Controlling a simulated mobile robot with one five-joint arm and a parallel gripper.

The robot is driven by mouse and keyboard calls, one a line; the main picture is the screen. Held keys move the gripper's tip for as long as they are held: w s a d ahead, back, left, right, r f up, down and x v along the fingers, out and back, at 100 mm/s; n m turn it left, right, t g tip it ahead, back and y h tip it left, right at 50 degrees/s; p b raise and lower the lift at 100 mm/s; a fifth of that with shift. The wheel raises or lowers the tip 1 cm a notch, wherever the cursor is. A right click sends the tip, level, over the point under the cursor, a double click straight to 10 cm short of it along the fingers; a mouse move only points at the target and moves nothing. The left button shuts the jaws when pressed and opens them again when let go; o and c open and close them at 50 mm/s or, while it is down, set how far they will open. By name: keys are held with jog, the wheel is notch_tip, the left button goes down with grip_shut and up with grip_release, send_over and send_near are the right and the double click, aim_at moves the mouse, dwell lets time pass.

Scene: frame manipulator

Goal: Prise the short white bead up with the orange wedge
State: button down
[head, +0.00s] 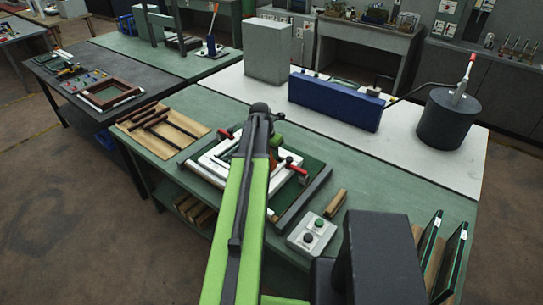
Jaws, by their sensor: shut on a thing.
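A white frame (208,162) lies on a dark green fixture board (314,165) on the near bench. Red-handled clamps stand around it, one at the back left (227,133) and one at the right (298,171). My green arm reaches over the middle of the frame and covers much of it. My gripper (277,150) is beyond the arm, low over the frame, and only a small part shows. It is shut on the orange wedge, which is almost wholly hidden. The short white bead cannot be told apart from the frame, nor can any contact with the wedge.
A wooden board with dark tools (163,130) lies left of the fixture. A button box (312,234) and a wooden block (336,203) are at its right. Glass panes (447,262) stand at the far right. A blue box (335,100) and dark pot (447,122) stand behind.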

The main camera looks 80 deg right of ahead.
jog(key=shift+w, duration=0.1)
jog(key=shift+w+d, duration=0.25)
jog(key=shift+w, duration=0.15)
notch_tip(320, 180, up, 8)
jog(key=p, duration=0.8)
